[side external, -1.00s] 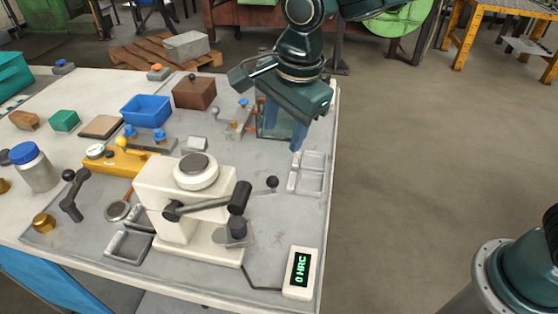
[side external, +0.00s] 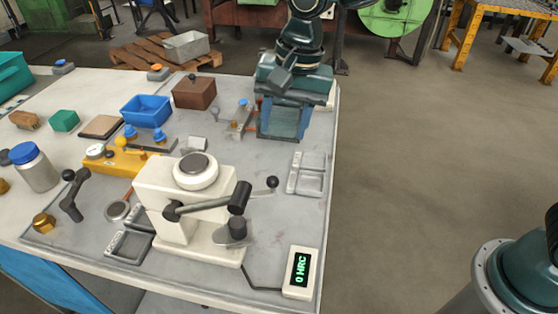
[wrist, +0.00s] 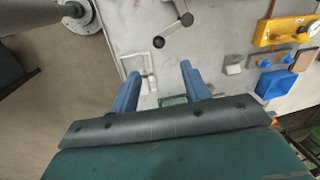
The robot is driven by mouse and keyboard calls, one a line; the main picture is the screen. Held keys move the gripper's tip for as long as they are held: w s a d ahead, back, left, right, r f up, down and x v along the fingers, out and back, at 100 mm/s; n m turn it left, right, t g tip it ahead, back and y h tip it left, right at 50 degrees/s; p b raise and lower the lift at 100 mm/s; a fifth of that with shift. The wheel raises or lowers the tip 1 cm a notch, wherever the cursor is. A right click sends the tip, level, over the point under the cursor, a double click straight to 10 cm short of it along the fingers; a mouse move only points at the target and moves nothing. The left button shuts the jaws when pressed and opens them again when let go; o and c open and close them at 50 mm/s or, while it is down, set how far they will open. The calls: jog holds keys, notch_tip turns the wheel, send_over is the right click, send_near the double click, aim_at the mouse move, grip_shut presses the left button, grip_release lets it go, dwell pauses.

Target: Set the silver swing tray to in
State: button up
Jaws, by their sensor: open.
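I cannot surely tell which thing is the silver swing tray. A pale silver two-part tray (side external: 291,186) lies flat near the table's right edge; it also shows in the wrist view (wrist: 153,78), by the left fingertip. My gripper (side external: 283,128) is open and points down at the back right of the table, behind that tray. Its blue fingers show apart in the wrist view (wrist: 161,68), with nothing held. A dark green, see-through box (wrist: 172,101) shows between and beyond the fingers. My gripper partly hides this box in the side view, and I cannot tell whether they touch.
A white hardness tester (side external: 165,185) with a black-knobbed arm stands in front. A brown box (side external: 194,93) and a blue bin (side external: 147,111) stand farther left. Bare table lies around the pale tray.

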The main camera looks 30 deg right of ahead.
aim_at(274, 177)
jog(key=n, duration=0.3)
jog(key=d+n, duration=0.1)
jog(key=n, duration=0.1)
jog(key=shift+w+d+r+g+y, duration=0.1)
jog(key=shift+w+g+y, duration=0.2)
jog(key=shift+w+y, duration=0.1)
jog(key=a+f, duration=0.1)
jog(key=f, duration=0.8)
jog(key=a+f, duration=0.1)
jog(key=f, duration=0.3)
jog(key=shift+w+a+f, duration=0.25)
jog(key=shift+a+f, duration=0.05)
grip_shut()
